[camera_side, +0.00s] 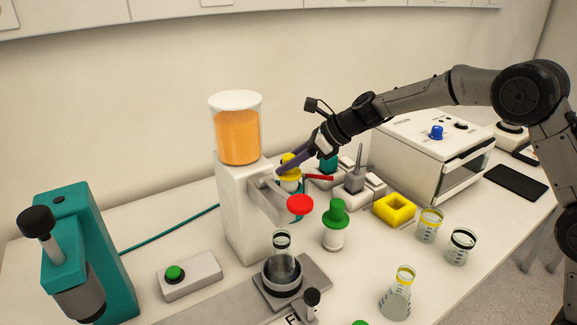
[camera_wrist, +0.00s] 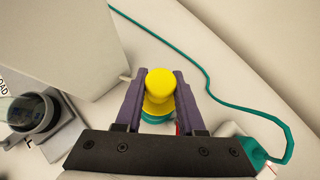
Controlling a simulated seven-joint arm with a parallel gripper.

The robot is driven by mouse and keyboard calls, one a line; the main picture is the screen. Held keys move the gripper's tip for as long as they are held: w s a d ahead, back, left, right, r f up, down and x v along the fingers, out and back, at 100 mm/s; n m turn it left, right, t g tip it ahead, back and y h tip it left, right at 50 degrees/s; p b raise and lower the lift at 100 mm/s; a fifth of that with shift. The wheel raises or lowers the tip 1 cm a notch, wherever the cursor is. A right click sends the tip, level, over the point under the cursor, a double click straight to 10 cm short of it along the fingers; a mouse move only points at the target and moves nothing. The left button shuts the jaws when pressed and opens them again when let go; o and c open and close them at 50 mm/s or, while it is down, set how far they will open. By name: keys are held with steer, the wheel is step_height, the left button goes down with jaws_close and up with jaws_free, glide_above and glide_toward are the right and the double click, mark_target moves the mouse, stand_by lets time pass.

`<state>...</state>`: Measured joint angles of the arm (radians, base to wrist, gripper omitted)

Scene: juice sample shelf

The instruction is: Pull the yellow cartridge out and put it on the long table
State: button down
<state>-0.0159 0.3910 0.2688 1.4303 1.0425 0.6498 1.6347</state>
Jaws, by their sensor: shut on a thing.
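The yellow cartridge has a yellow knob on top and a pale lower body (camera_side: 290,184). In the side view it is just right of the white dispenser (camera_side: 240,210), partly covered by my fingers. My gripper (camera_side: 291,168) reaches in from the upper right, its purple fingers shut on the cartridge. In the wrist view the yellow knob (camera_wrist: 159,82) sits between the two fingers, with a teal ring showing beneath it. I cannot tell whether the cartridge's bottom is seated or free. The long table (camera_side: 365,262) is the white top under everything.
The dispenser carries an orange juice tank (camera_side: 237,135) and a red disc (camera_side: 300,205). A green-topped cartridge (camera_side: 336,225), a yellow square holder (camera_side: 395,209) and several beakers stand to the right. A white oven-like box (camera_side: 430,145) is behind them. Clear table lies at front centre-right.

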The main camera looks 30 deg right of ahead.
steer(key=shift+r, duration=2.8)
steer(key=shift+r, duration=0.15)
steer(key=shift+r, duration=0.35)
step_height(320, 180, up, 5)
steer(key=s+d+f, duration=0.1)
steer(key=s+d, duration=0.1)
steer(key=s, duration=2.3)
step_height(320, 180, down, 15)
steer(key=shift+d+r, duration=0.2)
steer(key=shift+f, duration=0.15)
